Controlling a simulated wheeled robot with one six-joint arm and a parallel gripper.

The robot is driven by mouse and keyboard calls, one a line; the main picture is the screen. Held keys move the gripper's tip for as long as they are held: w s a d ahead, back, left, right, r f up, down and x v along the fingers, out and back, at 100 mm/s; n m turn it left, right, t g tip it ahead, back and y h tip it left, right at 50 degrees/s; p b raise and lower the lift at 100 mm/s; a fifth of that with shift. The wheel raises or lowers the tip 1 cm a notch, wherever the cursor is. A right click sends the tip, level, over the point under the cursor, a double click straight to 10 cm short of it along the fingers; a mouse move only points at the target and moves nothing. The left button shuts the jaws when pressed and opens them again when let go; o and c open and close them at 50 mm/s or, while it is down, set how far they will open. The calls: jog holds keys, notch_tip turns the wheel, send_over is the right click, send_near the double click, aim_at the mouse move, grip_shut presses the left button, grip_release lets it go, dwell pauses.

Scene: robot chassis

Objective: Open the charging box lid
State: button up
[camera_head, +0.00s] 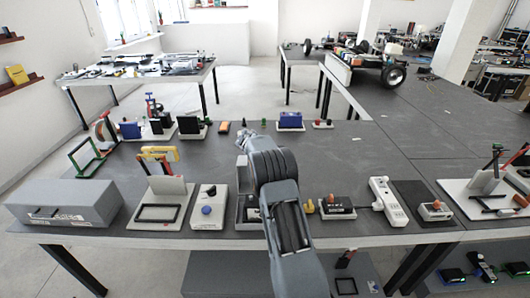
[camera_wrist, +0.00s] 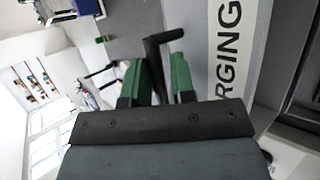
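In the wrist view my gripper (camera_wrist: 158,66) has its two green fingers apart, one on each side of a black bent handle (camera_wrist: 158,42). The handle stands between the fingers, and a narrow gap shows on its right side. Beside it is the grey charging box (camera_wrist: 268,62) with a white label (camera_wrist: 228,58) reading "...RGING". The lid's edge cannot be made out. In the head view my arm reaches over the middle of the table and hides the fingers. A grey base (camera_head: 246,217) is partly hidden behind the arm; I cannot tell whether it belongs to the box.
A blue-button box (camera_head: 208,208) stands left of my arm, and a battery-like block (camera_head: 336,205) and a white power strip (camera_head: 388,202) stand right. A large grey case (camera_head: 66,204) is at far left. Small items line the table's back, with bare tabletop between.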

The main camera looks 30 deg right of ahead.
jog(key=shift+r, duration=0.1)
jog(key=b+v, duration=0.2)
jog(key=v, duration=1.1)
jog(key=shift+s+a+r+b, duration=0.2)
jog(key=shift+a+b, duration=0.1)
jog(key=shift+b, duration=0.1)
jog(key=s+a+f+m+g+y, duration=0.2)
jog(key=s+a+f+m+y, duration=0.1)
jog(key=s+a+f+m, duration=0.25)
jog(key=s+a+r+m+y, duration=0.1)
jog(key=s+a, duration=0.3)
jog(key=s, duration=0.5)
jog(key=s+a+r+m+t+y, duration=0.1)
jog(key=s+a+r+m+y, duration=0.1)
jog(key=s+a, duration=0.3)
jog(key=s+a+r+m+t+y, duration=0.1)
jog(key=s+a, duration=0.4)
jog(key=s, duration=0.8)
jog(key=shift+r+m+y, duration=0.35)
jog(key=shift+y, duration=0.25)
